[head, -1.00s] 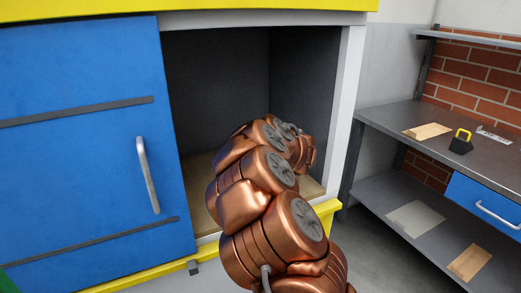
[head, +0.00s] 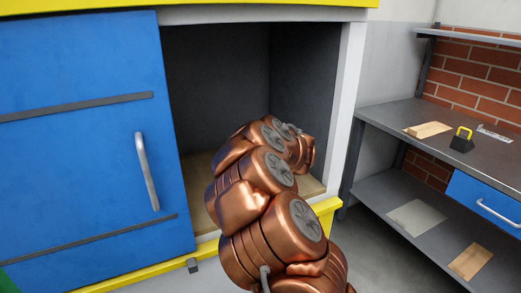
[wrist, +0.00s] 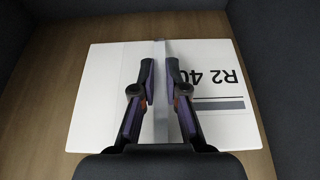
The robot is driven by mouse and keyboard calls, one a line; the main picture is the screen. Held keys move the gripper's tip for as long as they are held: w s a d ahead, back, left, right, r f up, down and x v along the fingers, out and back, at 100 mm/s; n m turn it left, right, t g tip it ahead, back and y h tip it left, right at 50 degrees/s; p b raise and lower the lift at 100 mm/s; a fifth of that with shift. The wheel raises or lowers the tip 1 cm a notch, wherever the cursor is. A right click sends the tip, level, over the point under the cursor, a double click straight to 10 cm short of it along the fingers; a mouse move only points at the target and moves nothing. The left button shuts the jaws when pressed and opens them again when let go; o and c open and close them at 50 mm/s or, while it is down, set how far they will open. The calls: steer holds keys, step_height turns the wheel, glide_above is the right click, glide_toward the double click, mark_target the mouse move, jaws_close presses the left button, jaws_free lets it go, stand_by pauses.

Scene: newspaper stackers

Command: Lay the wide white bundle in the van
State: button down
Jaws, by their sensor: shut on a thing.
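The wide white bundle (wrist: 95,95) shows in the wrist view, with black print on its right part and a grey strap down its middle. It is over the wooden floor of the van (wrist: 40,85), and I cannot tell whether it touches that floor. My gripper (wrist: 160,82) is above the middle of the bundle, its two dark fingers shut on the strap. In the head view my copper arm reaches into the open van bay (head: 215,85) and hides the bundle and the gripper.
A blue sliding door (head: 90,150) with a handle covers the left of the van. A pale post (head: 346,110) bounds the opening on the right. Dark walls (wrist: 285,60) stand close around the bundle. A grey shelf (head: 400,125) with small items stands to the right.

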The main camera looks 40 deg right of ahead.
steer(key=c, duration=1.1)
jaws_free()
steer(key=shift+c, duration=0.2)
steer(key=shift+f, duration=0.15)
steer(key=shift+s, duration=0.1)
steer(key=v, duration=1.2)
